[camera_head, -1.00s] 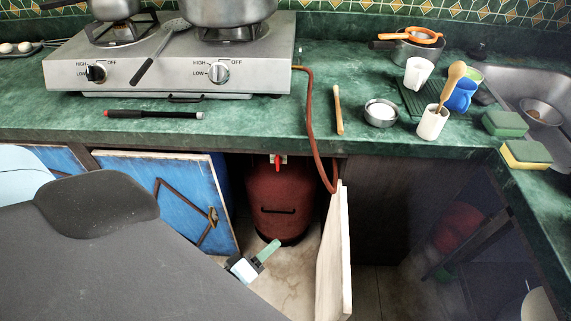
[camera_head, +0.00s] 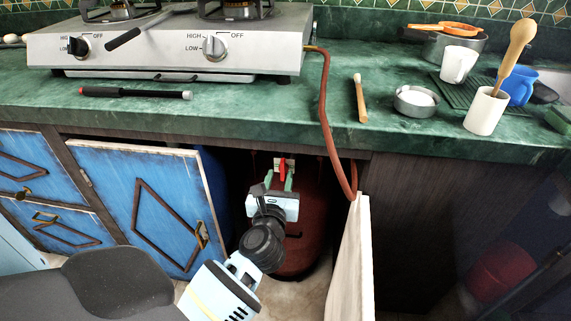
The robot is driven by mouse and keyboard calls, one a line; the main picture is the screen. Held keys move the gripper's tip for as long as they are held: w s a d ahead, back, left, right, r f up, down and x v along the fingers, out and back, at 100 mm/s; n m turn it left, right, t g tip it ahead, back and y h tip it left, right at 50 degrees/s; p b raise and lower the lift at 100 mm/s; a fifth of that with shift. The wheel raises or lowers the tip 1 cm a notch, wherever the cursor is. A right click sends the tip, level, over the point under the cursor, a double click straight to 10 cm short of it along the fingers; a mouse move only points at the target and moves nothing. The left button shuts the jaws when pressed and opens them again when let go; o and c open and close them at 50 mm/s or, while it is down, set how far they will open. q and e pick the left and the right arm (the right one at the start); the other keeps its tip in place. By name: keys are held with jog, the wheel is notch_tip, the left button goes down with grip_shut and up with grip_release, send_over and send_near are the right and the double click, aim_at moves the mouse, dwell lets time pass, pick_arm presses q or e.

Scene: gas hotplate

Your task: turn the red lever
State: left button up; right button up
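The red lever (camera_head: 282,172) sits on the valve at the top of the red gas cylinder (camera_head: 308,225), inside the cupboard under the counter. My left gripper (camera_head: 279,181) reaches into the cupboard from the lower left. Its two green fingers point up at the valve and are apart, one on each side of the lever as seen from here. I cannot tell whether either finger touches the lever. The gripper body and wrist hide part of the cylinder. My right gripper is not in view.
A blue cupboard door (camera_head: 150,205) stands open left of my arm, and a white-edged door (camera_head: 350,262) stands open on the right. An orange-brown hose (camera_head: 325,115) hangs from the stove (camera_head: 170,50) over the counter edge into the cupboard. The counter overhangs the valve.

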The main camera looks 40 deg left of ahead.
aim_at(282, 167)
pick_arm(q)
jog(key=shift+w, duration=0.1)
jog(key=b+x, duration=0.1)
jog(key=x, duration=0.6)
jog(key=shift+w+a+b, duration=0.15)
jog(key=shift+w+b, duration=0.05)
jog(key=shift+b, duration=0.1)
jog(key=shift+c, duration=0.7)
grip_shut()
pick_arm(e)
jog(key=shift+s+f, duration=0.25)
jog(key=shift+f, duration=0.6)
